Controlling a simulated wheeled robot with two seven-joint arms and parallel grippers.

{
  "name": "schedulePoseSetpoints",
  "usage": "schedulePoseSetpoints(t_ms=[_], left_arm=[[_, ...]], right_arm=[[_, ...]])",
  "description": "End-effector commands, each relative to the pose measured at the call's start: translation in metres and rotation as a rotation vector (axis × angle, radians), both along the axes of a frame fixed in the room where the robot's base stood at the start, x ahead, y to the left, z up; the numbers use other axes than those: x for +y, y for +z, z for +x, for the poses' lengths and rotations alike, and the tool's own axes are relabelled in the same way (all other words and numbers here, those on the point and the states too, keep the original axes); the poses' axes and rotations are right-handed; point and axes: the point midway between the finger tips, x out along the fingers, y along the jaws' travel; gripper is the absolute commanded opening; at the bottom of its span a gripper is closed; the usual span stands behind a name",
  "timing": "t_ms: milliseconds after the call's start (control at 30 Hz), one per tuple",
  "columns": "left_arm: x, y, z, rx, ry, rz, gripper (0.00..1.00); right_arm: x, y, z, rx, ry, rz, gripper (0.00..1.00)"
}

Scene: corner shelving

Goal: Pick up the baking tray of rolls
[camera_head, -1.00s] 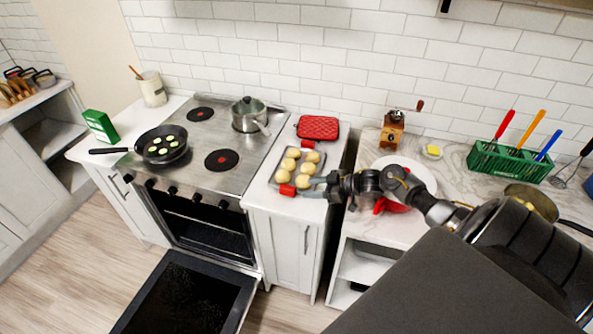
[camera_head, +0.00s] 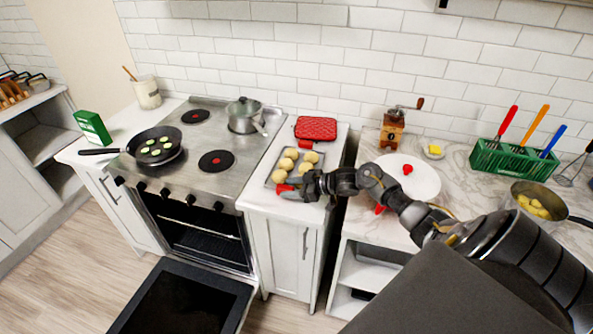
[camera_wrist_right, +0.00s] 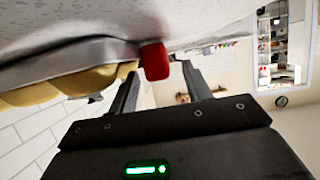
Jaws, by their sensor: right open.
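The baking tray (camera_head: 268,180) lies on the narrow white counter right of the stove. Several pale round rolls (camera_head: 283,163) sit on it, and red grips show at its near and far ends. My right gripper (camera_head: 290,189) is open at the tray's near end, beside the near red grip (camera_head: 283,188). The right wrist view is upside down. There the red grip (camera_wrist_right: 155,62) stands at the opening between the two fingers (camera_wrist_right: 160,88), with the tray's metal edge (camera_wrist_right: 100,50) and yellow rolls (camera_wrist_right: 75,82) to the left. Contact is unclear. My left gripper is not in view.
A red quilted pad (camera_head: 316,128) lies behind the tray. A pot (camera_head: 244,113) and a frying pan (camera_head: 155,147) stand on the stove, whose oven door (camera_head: 185,298) hangs open. A white plate (camera_head: 418,178) lies right of my gripper, across a gap between counters.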

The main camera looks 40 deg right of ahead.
Motion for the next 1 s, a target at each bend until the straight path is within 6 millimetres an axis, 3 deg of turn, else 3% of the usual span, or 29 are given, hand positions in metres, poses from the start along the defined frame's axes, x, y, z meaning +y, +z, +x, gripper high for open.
schedulePoseSetpoints(t_ms=[67,433,767,1000], left_arm=[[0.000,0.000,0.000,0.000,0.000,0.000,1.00],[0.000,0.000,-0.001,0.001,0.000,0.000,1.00],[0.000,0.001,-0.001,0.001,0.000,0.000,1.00],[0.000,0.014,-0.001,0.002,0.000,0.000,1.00]], right_arm=[[0.000,0.000,0.000,0.000,0.000,0.000,0.46],[0.000,0.000,0.000,-0.001,0.000,-0.001,0.00],[-0.001,0.003,0.000,-0.006,0.001,-0.001,0.00],[-0.001,0.015,0.000,-0.006,0.001,-0.001,0.00]])
